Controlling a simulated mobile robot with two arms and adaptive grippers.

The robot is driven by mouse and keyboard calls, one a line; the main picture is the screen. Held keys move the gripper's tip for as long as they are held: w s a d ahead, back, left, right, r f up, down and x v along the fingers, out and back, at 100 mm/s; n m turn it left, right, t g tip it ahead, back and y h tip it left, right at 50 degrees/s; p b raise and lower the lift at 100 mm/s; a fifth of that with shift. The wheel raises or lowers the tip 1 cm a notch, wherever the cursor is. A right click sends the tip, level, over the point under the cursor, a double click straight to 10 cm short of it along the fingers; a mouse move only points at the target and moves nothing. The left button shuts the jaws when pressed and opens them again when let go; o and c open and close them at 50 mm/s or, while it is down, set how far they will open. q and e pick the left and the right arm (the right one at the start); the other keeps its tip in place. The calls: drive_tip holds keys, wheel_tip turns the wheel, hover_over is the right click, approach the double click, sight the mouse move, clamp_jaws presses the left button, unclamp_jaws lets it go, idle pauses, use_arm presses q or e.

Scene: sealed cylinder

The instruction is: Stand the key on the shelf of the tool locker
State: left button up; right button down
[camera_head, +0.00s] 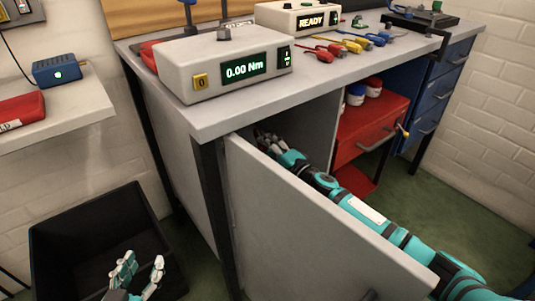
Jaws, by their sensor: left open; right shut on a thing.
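The tool locker is the grey compartment under the bench, with its door (315,225) swung open toward me. My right arm reaches over the door's top edge into the locker. My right gripper (266,138) is in the shade just under the bench top, shut on the key. The key cannot be made out clearly among the dark fingers. The locker's shelf is hidden behind the door and the bench edge. My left gripper (141,272) is open and empty, low at the left in front of the black bin.
The black bin (55,235) stands on the floor at left. On the bench top (325,72) are a torque display box (215,68), a READY box (285,17) and several coloured tools. A red drawer unit (365,125) is right of the locker. The bench edge lies close above my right gripper.

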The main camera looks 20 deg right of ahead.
use_arm(q)
drive_tip(key=shift+w+d+r+t+h+b, duration=0.1)
drive_tip(key=shift+w+d+r+t+h, duration=0.1)
drive_tip(key=shift+r+t, duration=0.45)
drive_tip(key=shift+w+d+r+t+h+b, duration=0.2)
drive_tip(key=shift+r+t, duration=0.15)
drive_tip(key=shift+r, duration=0.5)
drive_tip(key=shift+w+d+r+t+h+b, duration=0.1)
drive_tip(key=shift+w+r+t, duration=0.1)
drive_tip(key=shift+r+t, duration=0.45)
use_arm(e)
drive_tip(key=shift+f, duration=0.9)
use_arm(q)
drive_tip(key=shift+r, duration=0.2)
use_arm(e)
drive_tip(key=shift+f, duration=0.1)
use_arm(q)
drive_tip(key=shift+r, duration=0.15)
use_arm(e)
drive_tip(key=c, duration=1.1)
unclamp_jaws()
use_arm(q)
drive_tip(key=s+a+f+g+y+p, duration=0.1)
drive_tip(key=s+a+f+g+p, duration=0.1)
drive_tip(key=f+g, duration=0.3)
drive_tip(key=shift+s+f+g+y, duration=0.35)
drive_tip(key=shift+s+f, duration=0.35)
drive_tip(key=shift+f, duration=1.15)
use_arm(e)
drive_tip(key=v, duration=1.2)
